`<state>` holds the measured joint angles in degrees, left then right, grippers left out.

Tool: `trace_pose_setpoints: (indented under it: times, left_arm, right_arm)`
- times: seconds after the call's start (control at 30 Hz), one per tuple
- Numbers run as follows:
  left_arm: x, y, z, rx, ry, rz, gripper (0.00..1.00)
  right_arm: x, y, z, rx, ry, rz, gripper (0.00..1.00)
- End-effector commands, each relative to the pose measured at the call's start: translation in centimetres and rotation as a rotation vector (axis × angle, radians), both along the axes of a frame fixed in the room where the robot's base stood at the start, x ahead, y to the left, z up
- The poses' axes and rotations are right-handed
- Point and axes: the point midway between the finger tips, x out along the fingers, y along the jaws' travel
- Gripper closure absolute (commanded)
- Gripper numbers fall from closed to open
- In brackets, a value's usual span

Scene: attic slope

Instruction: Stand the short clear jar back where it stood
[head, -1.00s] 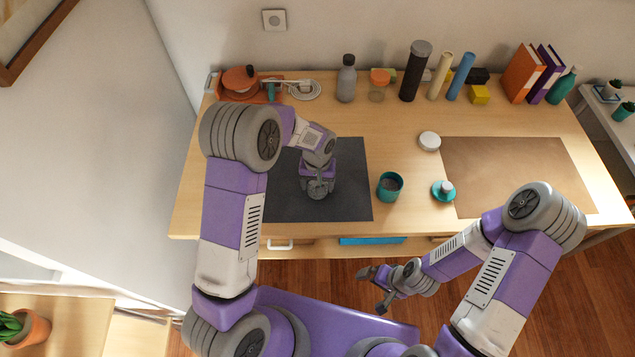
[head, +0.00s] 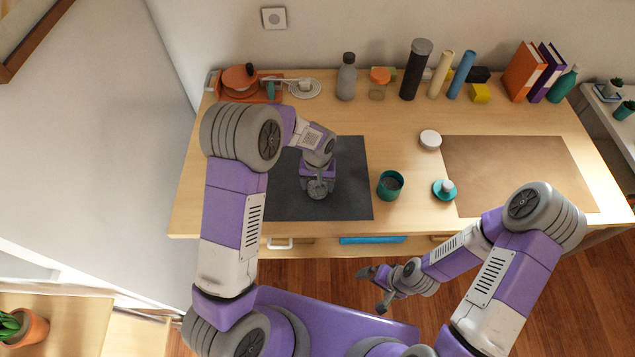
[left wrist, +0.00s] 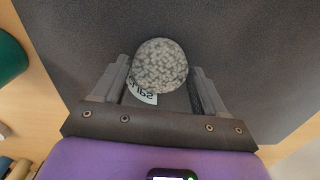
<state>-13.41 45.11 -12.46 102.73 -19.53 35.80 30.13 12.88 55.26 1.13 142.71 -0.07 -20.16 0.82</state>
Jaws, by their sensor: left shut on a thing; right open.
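My left gripper (head: 318,188) is over the dark grey mat (head: 350,205) and shut on a short round jar. In the left wrist view the jar (left wrist: 160,64) sits between the two fingers, seen from above, with grey speckled contents and part of a white label with dark lettering. In the head view the gripper mostly hides the jar; I cannot tell whether it touches the mat. My right gripper (head: 377,285) is open and empty in front of the desk edge.
A teal cup (head: 390,192) stands right of the mat, near a teal dish (head: 443,196) and a white round lid (head: 430,139). Bottles, tubes, books and an orange-lidded container (head: 380,76) line the back. A brown mat (head: 520,170) lies clear at right.

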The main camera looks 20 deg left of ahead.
Motion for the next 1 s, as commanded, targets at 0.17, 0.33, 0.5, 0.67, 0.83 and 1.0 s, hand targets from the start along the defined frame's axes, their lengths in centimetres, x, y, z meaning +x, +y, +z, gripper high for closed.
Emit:
trace_pose_setpoints:
  times: [0.17,0.33,0.5,0.67,0.83,1.0]
  left_arm:
    - [0.02,-0.01,-0.11,0.0,-0.001,0.0,0.65]
    - [0.01,-0.01,-0.39,0.0,0.0,0.0,0.65]
    - [0.01,0.0,-0.5,0.0,0.0,0.0,0.22]
    - [0.0,0.0,-0.49,0.0,0.0,0.0,0.0]
    - [-0.02,0.01,-0.52,0.0,0.001,0.0,0.0]
    - [-0.02,0.01,-0.51,0.0,0.001,0.0,0.0]
  right_arm:
    - [0.01,0.0,-0.13,0.0,0.0,0.0,0.0]
    - [0.01,0.0,-0.38,0.0,0.0,0.0,0.0]
    - [0.0,0.0,-0.48,0.0,0.0,0.0,0.0]
    - [0.0,0.0,-0.46,0.0,0.0,0.0,0.0]
    - [0.0,0.0,-0.46,0.0,0.0,0.0,0.0]
    - [0.0,0.0,-0.46,0.0,0.0,0.0,0.0]
